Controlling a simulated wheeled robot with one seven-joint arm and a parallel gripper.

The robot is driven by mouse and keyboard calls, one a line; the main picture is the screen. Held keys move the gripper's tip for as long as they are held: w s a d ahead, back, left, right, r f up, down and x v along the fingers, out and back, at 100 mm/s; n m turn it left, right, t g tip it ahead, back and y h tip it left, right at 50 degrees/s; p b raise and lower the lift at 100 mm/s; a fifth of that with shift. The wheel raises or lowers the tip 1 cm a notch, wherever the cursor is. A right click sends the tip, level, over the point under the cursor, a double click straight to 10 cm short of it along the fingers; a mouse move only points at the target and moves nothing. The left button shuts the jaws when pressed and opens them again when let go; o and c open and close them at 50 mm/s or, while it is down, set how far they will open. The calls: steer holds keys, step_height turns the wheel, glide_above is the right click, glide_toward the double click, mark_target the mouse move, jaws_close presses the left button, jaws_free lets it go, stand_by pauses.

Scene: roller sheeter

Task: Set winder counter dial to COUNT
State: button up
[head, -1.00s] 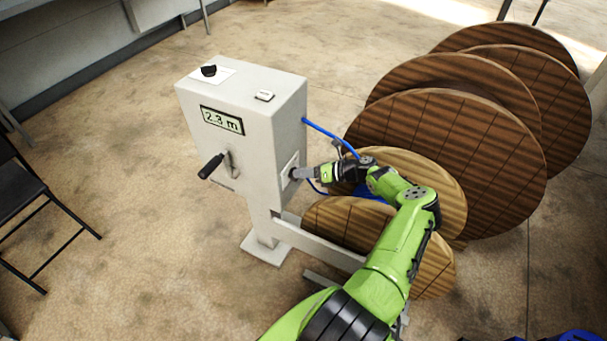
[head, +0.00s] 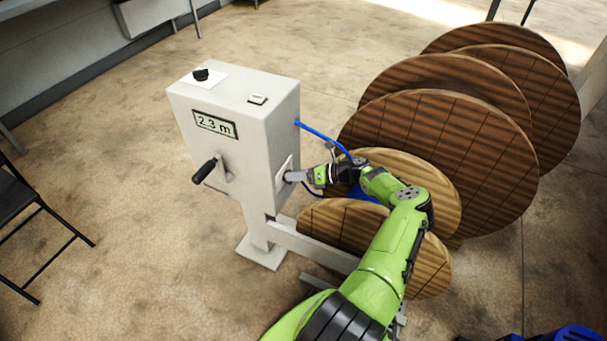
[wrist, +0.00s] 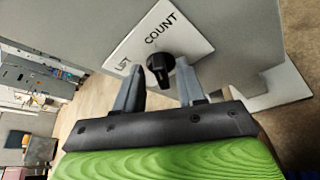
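The counter dial (wrist: 160,68) is a black knob on a white plate (wrist: 195,45) marked LIFT and COUNT, seen in the wrist view. The plate also shows edge-on on the right side of the grey winder box (head: 258,140) in the head view. My gripper (wrist: 161,70) is open, its two grey fingers on either side of the knob with a visible gap to each. In the head view my gripper (head: 292,176) is at the plate, hiding the knob. I cannot tell clearly which label the knob points to.
The box has a 2.3 m display (head: 215,124), a crank handle (head: 207,170) and another black knob (head: 201,75) on top. A blue hose (head: 322,134) runs from its side above my gripper. Large wooden reels (head: 440,135) stand close on the right.

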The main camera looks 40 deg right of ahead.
steer(key=p+v, duration=0.2)
steer(key=v, duration=1.3)
steer(key=shift+s+d, duration=0.15)
steer(key=shift+s, duration=0.05)
